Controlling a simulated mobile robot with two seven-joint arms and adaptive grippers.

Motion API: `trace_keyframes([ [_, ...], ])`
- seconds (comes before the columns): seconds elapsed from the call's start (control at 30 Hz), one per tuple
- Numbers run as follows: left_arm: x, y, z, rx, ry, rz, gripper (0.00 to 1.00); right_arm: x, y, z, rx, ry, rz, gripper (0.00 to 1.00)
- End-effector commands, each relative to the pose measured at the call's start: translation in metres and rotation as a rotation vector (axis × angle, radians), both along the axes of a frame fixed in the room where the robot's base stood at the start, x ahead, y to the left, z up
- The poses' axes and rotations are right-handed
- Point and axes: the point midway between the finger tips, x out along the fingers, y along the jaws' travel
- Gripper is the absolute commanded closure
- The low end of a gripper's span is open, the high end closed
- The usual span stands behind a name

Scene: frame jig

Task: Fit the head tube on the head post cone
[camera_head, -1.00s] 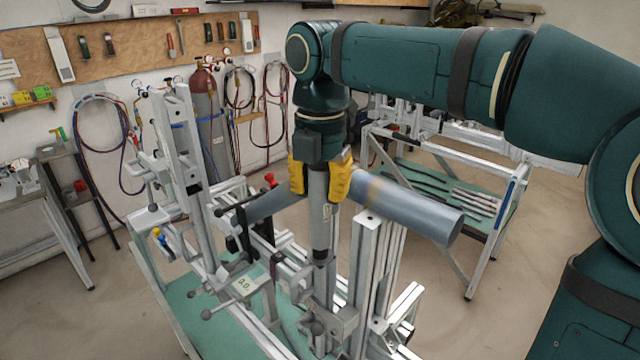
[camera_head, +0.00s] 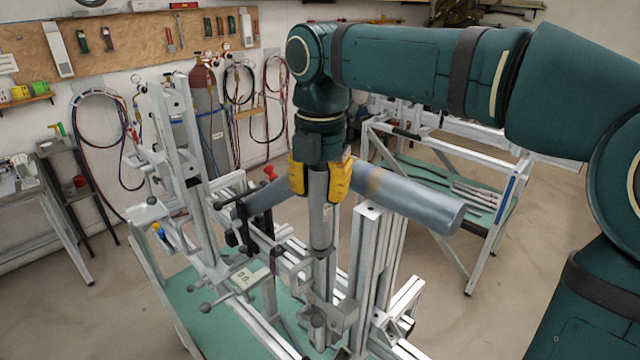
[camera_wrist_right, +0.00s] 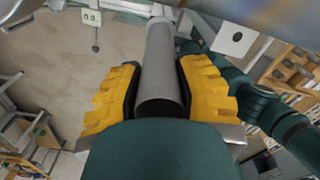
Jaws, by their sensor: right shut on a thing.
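The head tube (camera_head: 319,212) is a plain grey metal tube, held about upright over the frame jig (camera_head: 365,265) in the head view. My right gripper (camera_head: 320,180), with yellow finger pads, is shut on its upper part from above. The tube also shows in the right wrist view (camera_wrist_right: 160,70), running away from the palm between the two yellow fingers (camera_wrist_right: 158,95). The tube's lower end is close above or at the jig's central fittings. I cannot make out the head post cone, or tell whether the tube touches it. My left gripper is in neither view.
A thick blue-grey tube (camera_head: 415,203) runs across behind the held tube. Aluminium uprights (camera_head: 180,150) and clamps stand close on the left. A cart with dark and metal rods (camera_head: 475,197) stands behind right. Floor is free at left.

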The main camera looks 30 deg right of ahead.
Motion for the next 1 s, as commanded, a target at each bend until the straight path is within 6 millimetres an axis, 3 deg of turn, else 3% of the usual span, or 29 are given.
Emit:
trace_keyframes([
  [0.47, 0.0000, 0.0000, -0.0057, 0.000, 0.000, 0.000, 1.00, -0.0001, -0.0001, -0.0089, 0.000, 0.000, 0.000, 1.00],
  [0.5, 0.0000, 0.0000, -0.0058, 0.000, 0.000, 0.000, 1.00, -0.0001, -0.0001, -0.0091, 0.001, -0.001, 0.000, 0.61],
  [0.57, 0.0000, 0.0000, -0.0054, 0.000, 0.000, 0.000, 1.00, 0.0000, 0.0000, -0.0086, 0.001, -0.001, 0.000, 0.40],
  [0.6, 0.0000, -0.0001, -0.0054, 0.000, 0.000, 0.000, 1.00, 0.0000, 0.0000, -0.0085, 0.001, -0.001, 0.000, 0.36],
  [1.0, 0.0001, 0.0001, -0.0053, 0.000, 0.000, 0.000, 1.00, 0.0006, 0.0001, -0.0022, 0.001, -0.002, 0.000, 0.36],
])
